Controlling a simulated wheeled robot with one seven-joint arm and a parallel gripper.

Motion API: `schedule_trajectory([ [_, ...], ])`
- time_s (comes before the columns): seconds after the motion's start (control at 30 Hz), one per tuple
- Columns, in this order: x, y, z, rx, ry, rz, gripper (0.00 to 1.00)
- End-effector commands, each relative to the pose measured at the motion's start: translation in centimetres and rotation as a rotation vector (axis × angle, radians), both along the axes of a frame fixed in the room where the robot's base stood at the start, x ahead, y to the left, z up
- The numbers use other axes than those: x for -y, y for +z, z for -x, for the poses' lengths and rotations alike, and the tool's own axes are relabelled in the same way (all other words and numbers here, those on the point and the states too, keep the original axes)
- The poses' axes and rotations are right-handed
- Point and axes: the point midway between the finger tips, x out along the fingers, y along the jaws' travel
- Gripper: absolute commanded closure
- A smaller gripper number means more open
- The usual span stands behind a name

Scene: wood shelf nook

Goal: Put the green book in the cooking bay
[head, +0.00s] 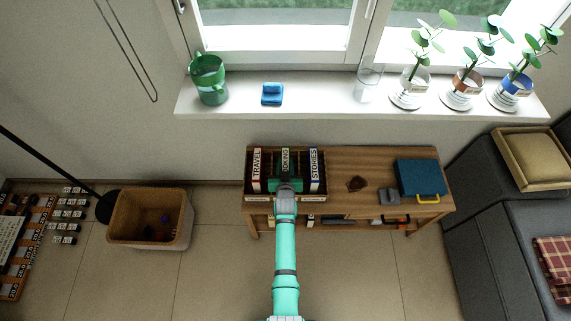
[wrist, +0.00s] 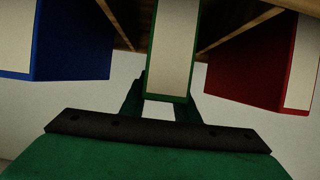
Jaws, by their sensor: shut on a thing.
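The green book (wrist: 172,50) shows in the wrist view with its pale page edge and thin green covers. My gripper (wrist: 160,108) is shut on its near end. In the head view my gripper (head: 286,187) is at the front of the wooden book rack (head: 257,198), in line with the middle bay, whose label is partly covered and reads "OKING". The book lies between two wooden dividers, at least partly inside that bay. How deep it sits and whether it touches the bottom are hidden.
A red book (wrist: 250,85) and a blue book (wrist: 70,60) flank the green one in the wrist view. The rack stands on a wooden shelf table (head: 340,205). A teal box (head: 420,176), a brown item (head: 357,184) and a grey item (head: 392,195) are to the right.

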Motion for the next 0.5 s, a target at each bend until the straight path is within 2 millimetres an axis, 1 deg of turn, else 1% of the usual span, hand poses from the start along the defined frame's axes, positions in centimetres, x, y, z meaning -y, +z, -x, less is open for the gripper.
schedule_trajectory([
  [0.23, 0.02, -0.16, -0.07, 0.002, 0.000, 0.000, 1.00],
  [0.27, 0.02, -0.20, -0.02, 0.001, 0.000, 0.000, 0.65],
  [0.3, 0.02, -0.20, -0.02, 0.001, 0.000, 0.000, 0.55],
  [0.33, 0.02, -0.21, -0.01, 0.001, 0.000, 0.000, 0.53],
  [0.5, 0.02, -0.22, -0.01, 0.000, 0.000, 0.000, 0.53],
])
